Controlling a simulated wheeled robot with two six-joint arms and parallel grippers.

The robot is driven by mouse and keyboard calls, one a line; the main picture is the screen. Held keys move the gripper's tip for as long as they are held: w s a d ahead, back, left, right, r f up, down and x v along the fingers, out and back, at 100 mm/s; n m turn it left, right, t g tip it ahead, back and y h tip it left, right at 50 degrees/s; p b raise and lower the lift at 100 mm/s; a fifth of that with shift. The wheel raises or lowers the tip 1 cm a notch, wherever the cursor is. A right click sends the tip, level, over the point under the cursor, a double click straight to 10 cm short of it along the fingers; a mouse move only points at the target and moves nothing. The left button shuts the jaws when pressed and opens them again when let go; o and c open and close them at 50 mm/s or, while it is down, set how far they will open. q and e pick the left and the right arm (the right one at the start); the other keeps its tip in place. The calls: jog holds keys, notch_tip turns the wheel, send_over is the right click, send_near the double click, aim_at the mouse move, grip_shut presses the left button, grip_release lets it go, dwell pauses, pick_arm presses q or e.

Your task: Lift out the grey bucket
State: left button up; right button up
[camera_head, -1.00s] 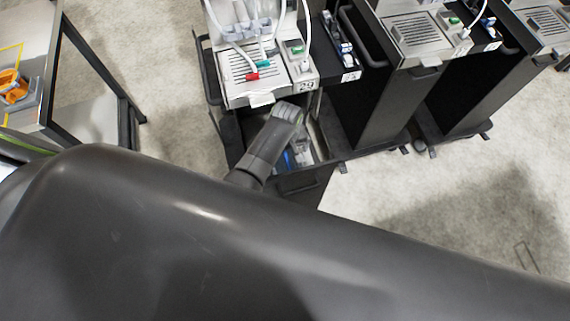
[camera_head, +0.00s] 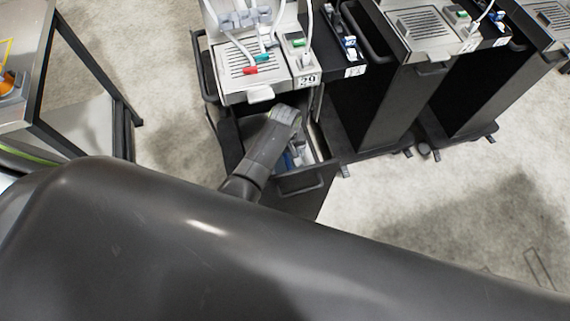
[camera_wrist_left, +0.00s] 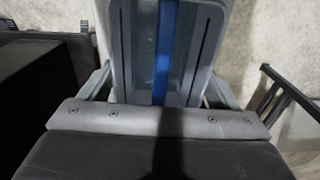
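The task's grey bucket seems to be the long grey container (camera_wrist_left: 208,52) in the left wrist view, with a bright blue strip (camera_wrist_left: 165,50) down its middle. It lies between the two spread fingers of my left gripper (camera_wrist_left: 160,78). The fingers are close to its sides, but I cannot tell whether they touch it. In the head view my left gripper hangs over the pulled-out drawer (camera_head: 310,172) of the cart marked 29, and my arm hides much of the inside. Blue and pale things (camera_head: 299,150) show beside my wrist. My right gripper is not in view.
Above the drawer is a dispenser with a slotted drip tray (camera_head: 240,85) and red and green nozzles. Dark carts (camera_head: 355,120) stand close on the right. A framed table (camera_head: 105,85) stands at left. Pale floor (camera_head: 400,210) is free at lower right.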

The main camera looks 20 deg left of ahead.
pick_arm(q)
jog(key=c, duration=1.5)
jog(key=shift+r, duration=0.1)
